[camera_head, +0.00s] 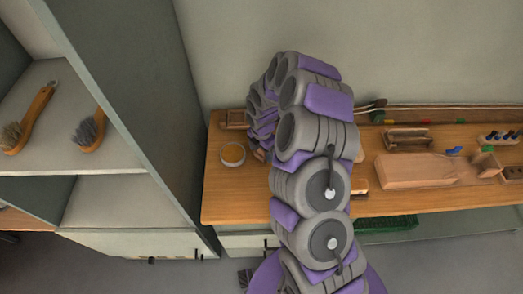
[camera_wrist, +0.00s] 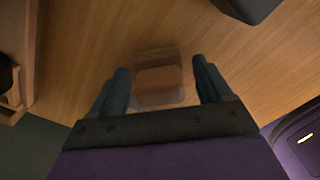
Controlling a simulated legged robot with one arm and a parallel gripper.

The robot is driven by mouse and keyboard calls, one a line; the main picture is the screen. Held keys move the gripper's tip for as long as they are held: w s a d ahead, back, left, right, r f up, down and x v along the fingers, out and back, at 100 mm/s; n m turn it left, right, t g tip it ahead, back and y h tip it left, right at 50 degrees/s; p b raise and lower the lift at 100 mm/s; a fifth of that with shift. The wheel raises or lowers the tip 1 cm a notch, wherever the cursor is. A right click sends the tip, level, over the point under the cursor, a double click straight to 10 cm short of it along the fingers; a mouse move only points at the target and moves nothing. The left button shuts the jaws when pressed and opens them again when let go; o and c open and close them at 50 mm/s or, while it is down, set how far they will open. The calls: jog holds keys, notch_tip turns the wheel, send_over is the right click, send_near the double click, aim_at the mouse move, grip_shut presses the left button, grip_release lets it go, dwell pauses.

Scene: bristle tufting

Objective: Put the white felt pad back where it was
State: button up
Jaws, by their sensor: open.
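I cannot make out a white felt pad for certain in either view. In the wrist view, my gripper (camera_wrist: 161,74) is open, its two dark blue fingers spread on either side of a small brown block-like thing (camera_wrist: 159,83). That thing has a paler, hazy edge and lies over the wooden bench; I cannot tell whether the fingers touch it. In the head view, a small pale-topped block (camera_head: 360,185) shows just right of my arm, partly hidden. My arm bends down towards the left part of the bench, and my gripper is mostly hidden there.
The wooden bench (camera_head: 420,200) runs along the wall. A bowl with orange-yellow contents (camera_head: 232,154) stands near its left end. A wooden paddle-shaped board (camera_head: 415,170), a wooden holder (camera_head: 408,139) and small tools lie to the right. Brushes (camera_head: 30,118) rest on the left shelf. A green tray (camera_head: 387,224) sits below.

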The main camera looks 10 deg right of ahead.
notch_tip(320, 180, up, 11)
jog(key=p, duration=0.3)
jog(key=shift+r, duration=0.4)
jog(key=shift+s, duration=0.1)
